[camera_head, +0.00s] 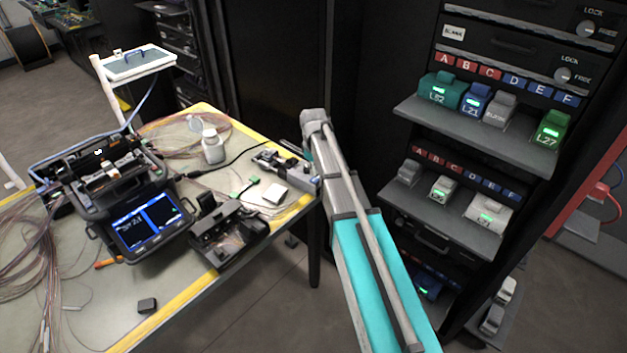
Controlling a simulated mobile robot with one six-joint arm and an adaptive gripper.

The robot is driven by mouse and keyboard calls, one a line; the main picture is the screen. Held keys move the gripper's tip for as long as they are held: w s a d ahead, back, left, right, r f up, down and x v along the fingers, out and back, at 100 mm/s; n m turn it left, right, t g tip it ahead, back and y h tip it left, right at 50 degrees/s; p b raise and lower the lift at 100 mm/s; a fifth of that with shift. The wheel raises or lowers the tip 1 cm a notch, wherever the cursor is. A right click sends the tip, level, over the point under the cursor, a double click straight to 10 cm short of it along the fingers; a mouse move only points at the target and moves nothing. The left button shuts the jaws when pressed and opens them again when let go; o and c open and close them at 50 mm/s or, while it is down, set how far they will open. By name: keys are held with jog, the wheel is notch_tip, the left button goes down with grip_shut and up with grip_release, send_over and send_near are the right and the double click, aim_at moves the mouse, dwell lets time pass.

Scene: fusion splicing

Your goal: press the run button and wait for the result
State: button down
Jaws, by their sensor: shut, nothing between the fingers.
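The fusion splicer (115,183) is a dark machine standing on the left part of the table. Its tilted screen (146,220) is lit, with blue panels and small white text that I cannot read. The run button is too small to pick out among the dark parts around the screen. My arm, grey and teal, rises from the bottom right to beside the table's right corner. I cannot make out my gripper or its fingers in this view. Nothing of mine is seen touching the splicer.
The table (190,290) has yellow edges. Loose fibres lie left and behind. A white bottle (213,146), a black open case (229,235) and a small black block (147,305) stand on it. A dark rack (480,135) with lettered shelves is at right.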

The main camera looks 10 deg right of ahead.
aim_at(314, 179)
jog(key=shift+f+b, duration=1.4)
jog(key=shift+f, duration=0.05)
dwell(0.6)
jog(key=shift+r, duration=0.15)
jog(key=shift+r+p, duration=2.95)
jog(key=shift+p, duration=0.15)
jog(key=s+a+m, duration=0.1)
jog(key=s+m, duration=0.6)
jog(key=s, duration=1.6)
jog(key=shift+s+a, duration=0.2)
jog(key=shift+s, duration=0.2)
